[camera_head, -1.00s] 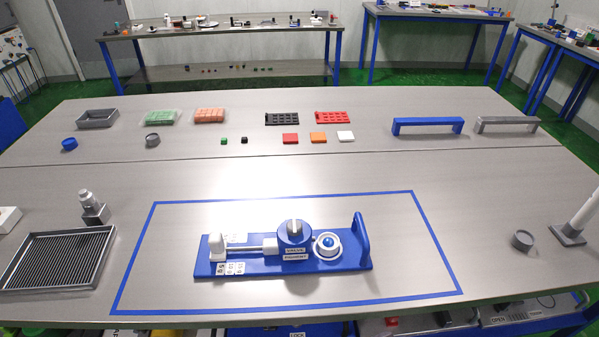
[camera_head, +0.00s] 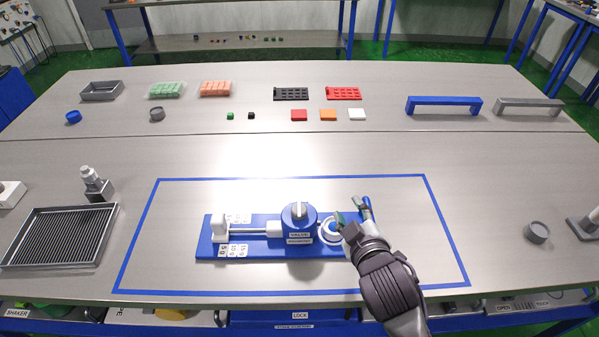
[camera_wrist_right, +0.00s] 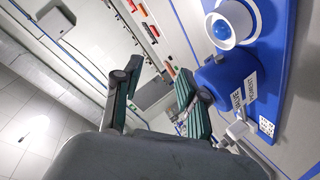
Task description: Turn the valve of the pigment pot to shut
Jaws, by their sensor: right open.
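The blue pigment pot (camera_head: 299,223) with its "VALVE PIGMENT" label stands on the blue base plate (camera_head: 206,246). A pale grey valve handle (camera_head: 298,209) is on its top. A white cup (camera_head: 327,233) with a blue ball is right of the pot, partly hidden by my gripper. My right gripper (camera_head: 354,209) is open and empty, above the plate's right end, right of the pot. In the wrist view its two green-padded fingers (camera_wrist_right: 157,84) are apart, with the pot (camera_wrist_right: 226,78) to their right; the handle is not clear there. My left gripper is not in view.
A rod and white end block (camera_head: 220,230) with number cards lie left of the pot. Blue tape (camera_head: 290,179) frames the plate. A ribbed tray (camera_head: 60,236) is at left; a grey cup (camera_head: 537,232) is at right.

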